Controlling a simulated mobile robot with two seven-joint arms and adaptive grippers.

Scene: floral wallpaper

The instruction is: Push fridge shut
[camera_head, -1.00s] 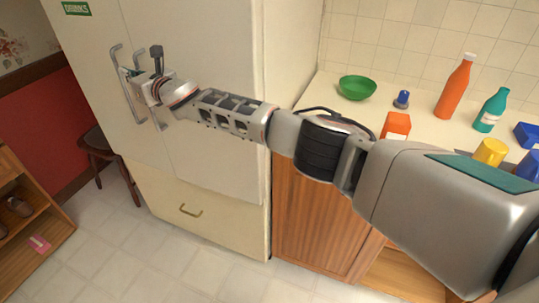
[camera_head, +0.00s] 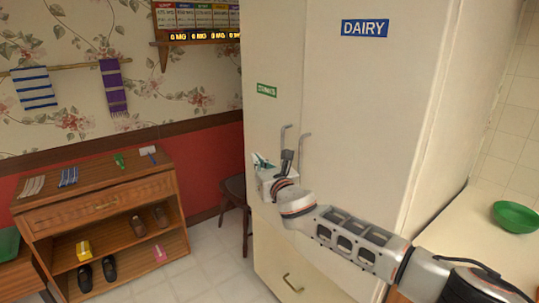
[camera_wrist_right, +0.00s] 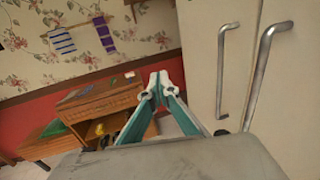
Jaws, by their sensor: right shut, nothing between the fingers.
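The fridge (camera_head: 385,95) is cream-white, with a blue "DAIRY" label on its right door and a green "DRINKS" label on the narrower left door (camera_head: 265,60). Both doors look flush; I see no gap. Two upright metal handles stand by the seam, the left handle (camera_head: 282,137) and the right handle (camera_head: 301,150). They show large at the right of the wrist view (camera_wrist_right: 222,70). My right gripper (camera_head: 259,158) is shut and empty, in front of the left door beside the handles; its teal fingers (camera_wrist_right: 160,82) meet in the wrist view. Contact with the door cannot be told. My left gripper is out of view.
A wooden shoe cabinet (camera_head: 100,205) stands at the left wall, with shoes on its shelves. A dark chair (camera_head: 236,190) stands between it and the fridge. A counter with a green bowl (camera_head: 515,216) is at the right. The tiled floor before the fridge is free.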

